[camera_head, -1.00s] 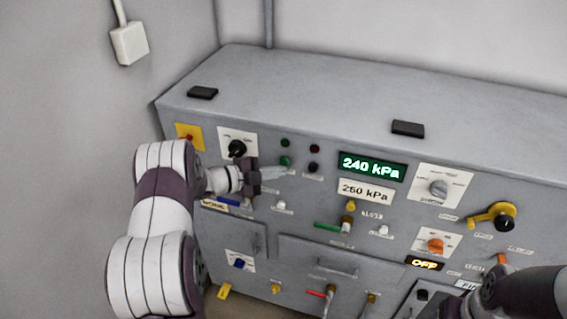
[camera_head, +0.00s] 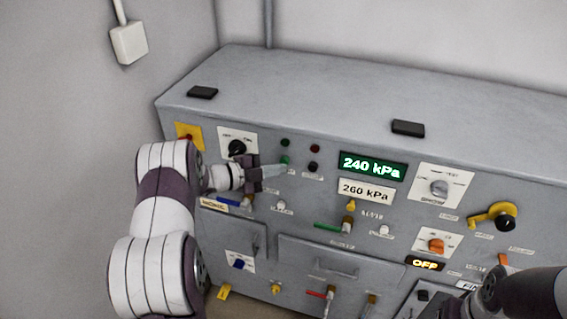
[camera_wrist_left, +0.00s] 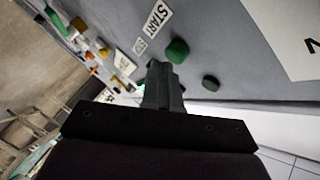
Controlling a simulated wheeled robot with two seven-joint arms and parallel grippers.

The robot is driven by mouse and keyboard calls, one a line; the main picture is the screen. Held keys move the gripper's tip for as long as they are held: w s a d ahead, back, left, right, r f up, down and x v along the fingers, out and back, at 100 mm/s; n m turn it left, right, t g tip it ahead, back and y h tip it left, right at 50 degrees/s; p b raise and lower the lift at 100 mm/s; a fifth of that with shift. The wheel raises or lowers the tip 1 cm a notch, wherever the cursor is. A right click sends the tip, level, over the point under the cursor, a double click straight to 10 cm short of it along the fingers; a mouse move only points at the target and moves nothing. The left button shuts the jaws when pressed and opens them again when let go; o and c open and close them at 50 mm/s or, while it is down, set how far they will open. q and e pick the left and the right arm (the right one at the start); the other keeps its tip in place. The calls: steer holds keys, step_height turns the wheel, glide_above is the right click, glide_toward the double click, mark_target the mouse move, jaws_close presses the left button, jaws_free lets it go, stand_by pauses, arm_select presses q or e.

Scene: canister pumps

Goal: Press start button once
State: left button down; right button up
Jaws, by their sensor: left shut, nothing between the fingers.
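The green start button (camera_head: 285,160) is on the front panel of the grey console, below a dark green lamp-like knob (camera_head: 285,143). In the left wrist view the green button (camera_wrist_left: 177,50) stands out from the panel beside a START label (camera_wrist_left: 155,18). My left gripper (camera_head: 282,169) is shut and empty, its fingertips just below the button. In the left wrist view its fingertips (camera_wrist_left: 158,68) overlap the button's near edge; I cannot tell whether they touch it. My right arm shows at the lower right; its fingers do not show.
A black knob (camera_head: 237,148) and a red button on a yellow plate (camera_head: 187,136) are to the left of the start button. A green display (camera_head: 373,166) reads 240 kPa.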

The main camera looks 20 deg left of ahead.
arm_select(q)
steer(key=shift+w, duration=0.5)
stand_by(0.3)
steer(key=shift+s, duration=0.95)
steer(key=shift+s+d+p, duration=0.15)
steer(key=shift+s+p, duration=0.6)
steer(key=shift+s, duration=1.75)
